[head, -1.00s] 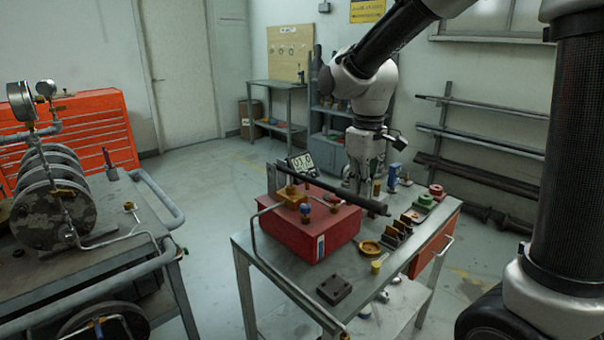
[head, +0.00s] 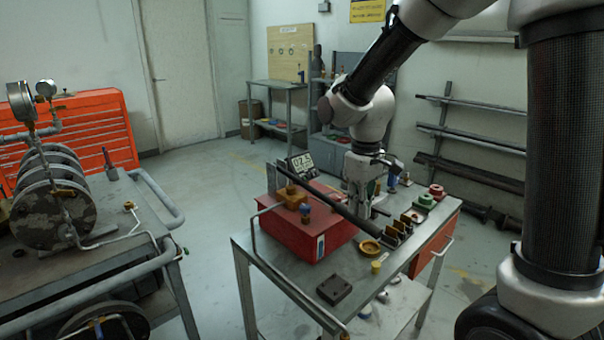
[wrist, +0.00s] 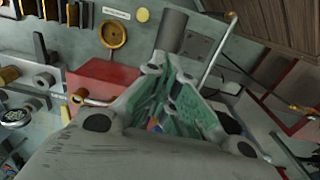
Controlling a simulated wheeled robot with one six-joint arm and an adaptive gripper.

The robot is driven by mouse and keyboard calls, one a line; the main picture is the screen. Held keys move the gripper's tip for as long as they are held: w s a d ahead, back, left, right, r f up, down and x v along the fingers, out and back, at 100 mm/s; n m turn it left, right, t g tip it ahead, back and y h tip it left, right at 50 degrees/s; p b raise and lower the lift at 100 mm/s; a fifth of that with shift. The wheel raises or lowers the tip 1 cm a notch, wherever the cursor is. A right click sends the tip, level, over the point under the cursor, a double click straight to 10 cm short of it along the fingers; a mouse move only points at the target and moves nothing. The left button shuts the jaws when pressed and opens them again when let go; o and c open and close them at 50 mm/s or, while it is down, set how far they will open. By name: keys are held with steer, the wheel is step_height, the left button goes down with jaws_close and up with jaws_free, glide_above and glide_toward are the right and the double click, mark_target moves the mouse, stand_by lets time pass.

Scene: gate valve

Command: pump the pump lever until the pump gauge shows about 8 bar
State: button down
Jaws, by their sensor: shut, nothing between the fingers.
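The pump is a red box (head: 312,238) on the grey cart, with brass and blue fittings on top. Its lever, a long dark bar (head: 330,208), slopes down to the right, with its free end past the box. In the wrist view the closed fingers (wrist: 158,66) lie by the grey end of the lever (wrist: 172,30), and the red box (wrist: 98,72) shows beyond.
A brass dish (head: 370,247), a dark block (head: 334,289) and a rack of dark plates (head: 396,232) sit on the cart near the lever. Green and red parts (head: 425,201) stand farther right. Another cart with a flanged assembly (head: 45,212) is at left.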

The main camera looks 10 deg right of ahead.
step_height(320, 180, up, 11)
stand_by(0.6)
steer(key=shift+f, duration=2.95)
steer(key=shift+r, duration=0.1)
step_height(320, 180, up, 6)
steer(key=shift+f, duration=0.1)
